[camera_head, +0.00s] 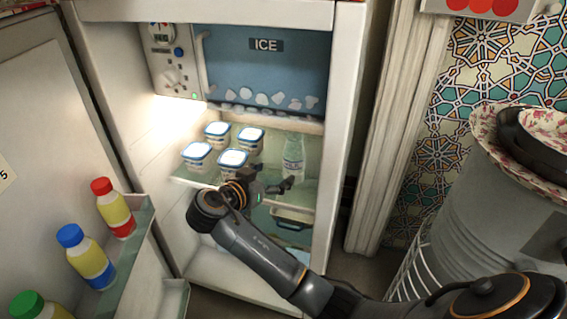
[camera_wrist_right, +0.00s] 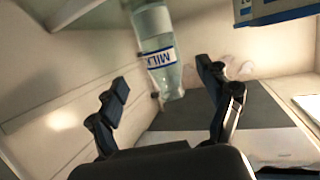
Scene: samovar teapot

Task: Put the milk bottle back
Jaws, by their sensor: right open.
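The milk bottle (camera_head: 293,158) is a clear bottle with a pale label, upright on the right side of the fridge's glass shelf. In the right wrist view the milk bottle (camera_wrist_right: 160,55) shows a blue and white MILK label, and its top is cut off by the frame edge. My right gripper (camera_head: 272,179) is open and empty inside the fridge, just in front of the bottle. In the wrist view its fingers are spread to either side below the bottle, and I see no grip on it. My left gripper is not in view.
Several white and blue tubs (camera_head: 233,161) stand left of the bottle on the shelf. The blue ICE compartment (camera_head: 270,70) is above. The open fridge door (camera_head: 45,130) at left holds bottles with red, blue and green caps. A large metal container (camera_head: 480,220) stands at right.

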